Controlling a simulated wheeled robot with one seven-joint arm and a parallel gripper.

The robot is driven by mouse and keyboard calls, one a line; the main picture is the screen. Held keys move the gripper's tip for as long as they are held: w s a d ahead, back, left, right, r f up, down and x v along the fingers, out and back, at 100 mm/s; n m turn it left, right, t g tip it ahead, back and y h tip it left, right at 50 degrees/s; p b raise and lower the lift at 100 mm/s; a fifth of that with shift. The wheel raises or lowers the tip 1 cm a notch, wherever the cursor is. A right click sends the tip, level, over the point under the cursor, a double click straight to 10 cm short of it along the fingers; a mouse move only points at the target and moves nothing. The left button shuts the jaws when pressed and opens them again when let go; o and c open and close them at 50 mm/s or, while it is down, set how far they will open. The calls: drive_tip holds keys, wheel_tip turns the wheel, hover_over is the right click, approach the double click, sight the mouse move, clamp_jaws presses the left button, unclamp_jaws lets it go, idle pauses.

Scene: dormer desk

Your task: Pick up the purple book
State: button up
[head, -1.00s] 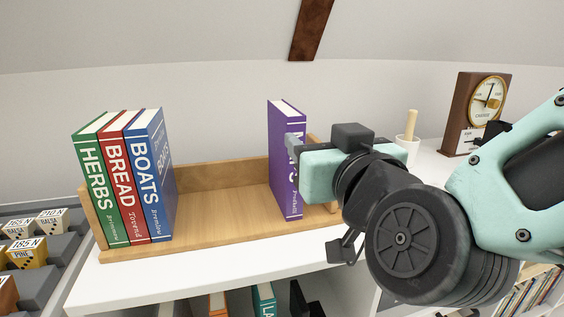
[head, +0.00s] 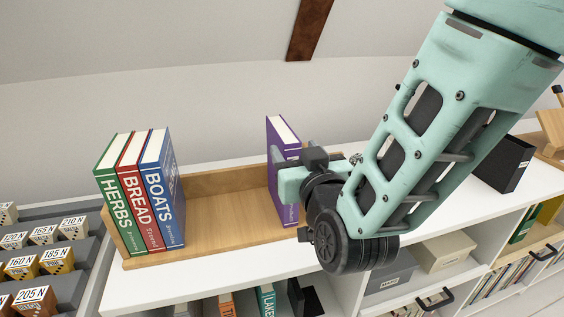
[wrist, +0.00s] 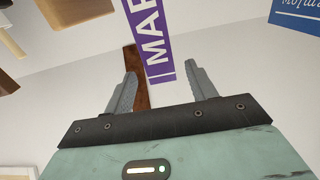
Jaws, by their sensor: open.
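The purple book (head: 281,137) stands upright at the right end of the wooden book rack (head: 230,216). My gripper (head: 277,157) is in front of its spine and hides part of it. In the wrist view the purple book (wrist: 153,32) shows white lettering, and its end lies between the two spread fingers of my gripper (wrist: 160,70). The fingers are open, with a gap visible on each side of the book. Whether either finger touches it cannot be told.
A green book (head: 120,205), a red book (head: 139,200) and a blue book (head: 162,190) stand at the rack's left end. The rack between them and the purple book is empty. A dark box (head: 503,163) stands on the white shelf top to the right.

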sight(285, 138)
drive_tip(key=shift+p+x, duration=0.55)
drive_tip(key=shift+x, duration=2.9)
drive_tip(key=shift+a, duration=0.1)
clamp_jaws()
